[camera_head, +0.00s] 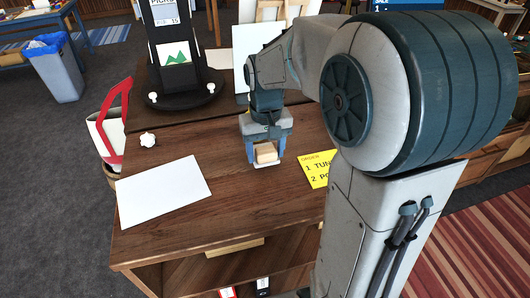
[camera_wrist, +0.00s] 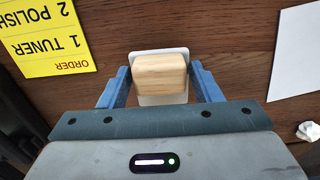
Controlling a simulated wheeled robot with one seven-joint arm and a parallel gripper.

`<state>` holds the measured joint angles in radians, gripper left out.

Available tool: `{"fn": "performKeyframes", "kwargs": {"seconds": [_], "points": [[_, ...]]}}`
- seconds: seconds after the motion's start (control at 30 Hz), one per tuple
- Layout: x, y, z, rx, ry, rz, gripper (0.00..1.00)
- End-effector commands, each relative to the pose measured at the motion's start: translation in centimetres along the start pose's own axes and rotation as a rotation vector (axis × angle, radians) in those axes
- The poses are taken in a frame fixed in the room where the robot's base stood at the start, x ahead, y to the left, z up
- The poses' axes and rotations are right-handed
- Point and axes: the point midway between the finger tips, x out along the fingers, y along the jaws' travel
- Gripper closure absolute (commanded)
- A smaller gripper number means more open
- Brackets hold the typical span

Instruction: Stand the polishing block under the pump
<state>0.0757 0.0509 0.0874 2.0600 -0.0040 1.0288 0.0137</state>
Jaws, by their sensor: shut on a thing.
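The polishing block appears to be the pale wooden block (camera_head: 266,153) between my gripper's blue fingers, low over the brown counter (camera_head: 225,218). It also shows in the wrist view (camera_wrist: 161,73), with a finger at each side. My gripper (camera_head: 265,158) is shut on it. A white, flat, rounded square (camera_wrist: 149,103) shows beneath the block; whether it is part of the block or lies on the counter I cannot tell. I cannot make out a pump in either view.
A yellow order card (camera_head: 317,168) lies right of my gripper. A white sheet (camera_head: 163,190) and a crumpled white scrap (camera_head: 147,140) lie to the left. A black stand with a sign (camera_head: 178,60) is behind. The counter's front middle is clear.

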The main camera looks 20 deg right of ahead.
Motion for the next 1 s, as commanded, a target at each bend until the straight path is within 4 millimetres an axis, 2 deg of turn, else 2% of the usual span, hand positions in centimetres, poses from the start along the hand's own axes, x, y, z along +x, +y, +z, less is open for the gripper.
{"fn": "performKeyframes", "kwargs": {"seconds": [0.1, 0.2, 0.57, 0.6, 0.67, 1.0], "points": [[1.7, 0.0, 0.1, 0.000, -0.005, 0.000, 0.68], [2.3, 0.0, 0.1, 0.000, -0.002, 0.000, 0.68], [2.9, 0.1, 0.1, 0.000, -0.001, 0.000, 0.68], [2.7, 0.1, 0.1, 0.000, -0.001, 0.000, 0.33], [2.7, 0.1, 0.1, 0.000, -0.001, 0.000, 0.20], [2.3, 0.1, 0.1, 0.001, -0.001, 0.000, 0.20]]}}
